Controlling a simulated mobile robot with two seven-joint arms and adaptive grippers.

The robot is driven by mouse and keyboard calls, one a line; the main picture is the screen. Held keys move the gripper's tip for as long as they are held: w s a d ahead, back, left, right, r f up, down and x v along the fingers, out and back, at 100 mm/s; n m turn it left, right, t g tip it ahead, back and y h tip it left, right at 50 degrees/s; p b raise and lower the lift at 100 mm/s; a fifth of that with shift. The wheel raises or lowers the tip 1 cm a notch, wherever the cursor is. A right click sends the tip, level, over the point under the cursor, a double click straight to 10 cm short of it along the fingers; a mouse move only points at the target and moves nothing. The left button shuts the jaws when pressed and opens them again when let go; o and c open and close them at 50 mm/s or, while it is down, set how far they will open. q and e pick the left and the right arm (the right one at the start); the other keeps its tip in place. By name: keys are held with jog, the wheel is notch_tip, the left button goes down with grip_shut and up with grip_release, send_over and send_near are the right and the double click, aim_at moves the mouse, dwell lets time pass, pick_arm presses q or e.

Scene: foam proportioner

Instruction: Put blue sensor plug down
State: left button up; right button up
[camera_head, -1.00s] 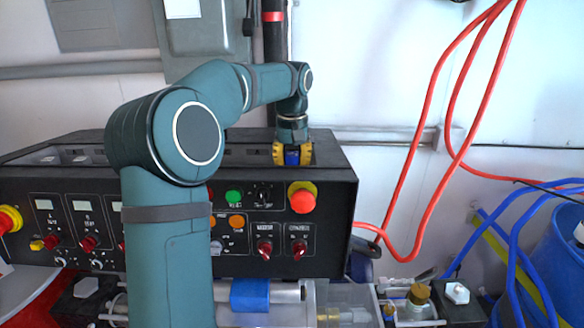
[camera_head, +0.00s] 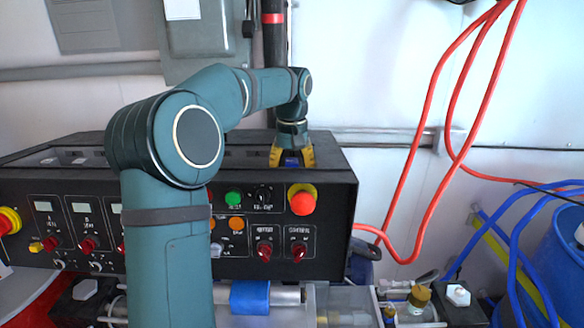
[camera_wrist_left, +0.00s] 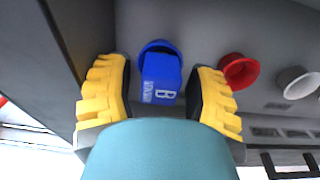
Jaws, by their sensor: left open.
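The blue sensor plug (camera_wrist_left: 161,80), marked with a "B", sits between the yellow fingers of my left gripper (camera_wrist_left: 158,92) in the left wrist view. Both fingers stand apart from it, with gaps on each side. In the head view my left gripper (camera_head: 292,158) points down at the top of the black control box, and a bit of the blue plug (camera_head: 291,160) shows between its fingers. The plug stands at a blue round socket (camera_wrist_left: 160,48); how deep it is seated is hidden. My right gripper is not in view.
A red round socket (camera_wrist_left: 239,71) and a white one (camera_wrist_left: 297,83) lie to the right of the plug. The black control box (camera_head: 330,220) carries knobs and a red emergency button (camera_head: 302,199). Red hoses (camera_head: 437,120) hang at the right.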

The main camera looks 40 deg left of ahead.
aim_at(292, 161)
pick_arm(q)
notch_tip(292, 161, up, 12)
jog(key=p, duration=0.2)
jog(key=shift+p, duration=0.4)
